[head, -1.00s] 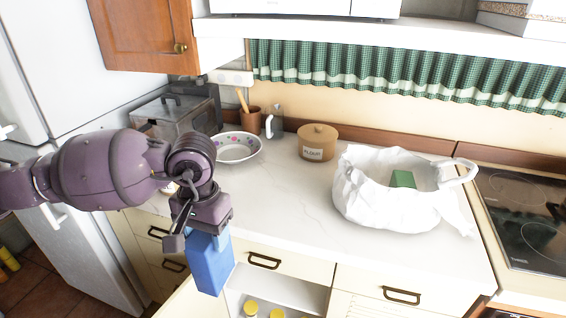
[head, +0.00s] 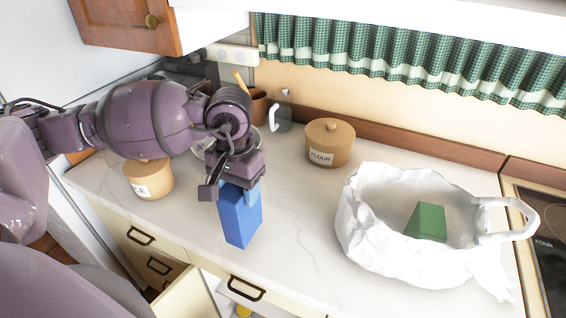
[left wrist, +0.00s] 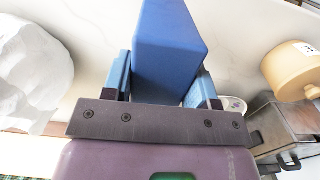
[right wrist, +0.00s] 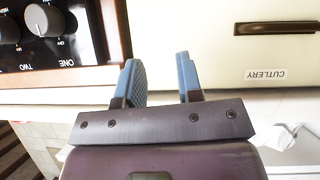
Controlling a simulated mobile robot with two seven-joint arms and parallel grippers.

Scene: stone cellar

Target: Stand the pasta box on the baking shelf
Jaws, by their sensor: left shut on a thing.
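The blue box (head: 238,218), likely the pasta box, is held upright by my left gripper (head: 238,190), which is shut on its upper end. In the head view it appears over the white counter; whether its bottom touches the counter I cannot tell. The left wrist view shows the box (left wrist: 168,45) between both blue fingers. My right gripper (right wrist: 157,75) is open and empty, facing a drawer labelled CUTLERY (right wrist: 265,74). The baking shelf is not clearly identifiable; only a sliver of an opening with a yellow lid (head: 243,310) shows below the counter.
A white bag (head: 375,235) with a green block (head: 427,222) inside stands on the counter at right. A flour jar (head: 329,145) stands behind, another labelled jar (head: 148,180) at left. Cooker knobs (right wrist: 44,20) are near my right gripper. The counter (head: 292,205) between box and bag is clear.

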